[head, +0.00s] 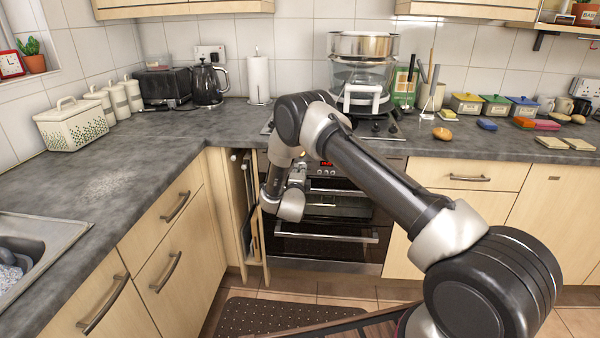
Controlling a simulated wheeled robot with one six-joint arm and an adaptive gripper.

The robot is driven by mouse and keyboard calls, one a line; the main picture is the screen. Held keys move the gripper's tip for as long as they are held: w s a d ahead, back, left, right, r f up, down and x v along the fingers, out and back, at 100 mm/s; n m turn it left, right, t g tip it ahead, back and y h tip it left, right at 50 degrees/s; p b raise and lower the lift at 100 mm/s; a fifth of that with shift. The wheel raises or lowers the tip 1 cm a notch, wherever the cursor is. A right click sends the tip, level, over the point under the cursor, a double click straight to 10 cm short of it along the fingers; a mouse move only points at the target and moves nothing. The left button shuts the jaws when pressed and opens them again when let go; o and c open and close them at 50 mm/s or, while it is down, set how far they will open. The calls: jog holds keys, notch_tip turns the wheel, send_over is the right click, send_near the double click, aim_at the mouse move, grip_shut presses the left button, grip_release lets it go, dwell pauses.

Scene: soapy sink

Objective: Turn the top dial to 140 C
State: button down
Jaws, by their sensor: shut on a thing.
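The oven (345,245) is built in under the counter at the middle. Its dark control panel has a small red lit display (327,163) and small round controls below it. My gripper (299,174) is at the left part of this panel, partly hidden behind my own wrist and forearm. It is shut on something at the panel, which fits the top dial. The dial itself and its markings are hidden, so its setting cannot be read.
A narrow pull-out unit (247,215) stands open just left of the oven. A glass-bodied steamer (362,75) stands on the hob above. A dark mat (270,315) lies on the floor. Drawer fronts (455,175) are to the right.

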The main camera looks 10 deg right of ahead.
jog(key=m, duration=0.5)
jog(key=shift+m, duration=0.3)
jog(key=shift+s, duration=0.1)
dwell(0.3)
jog(key=c, duration=1.5)
grip_release()
jog(key=v, duration=1.2)
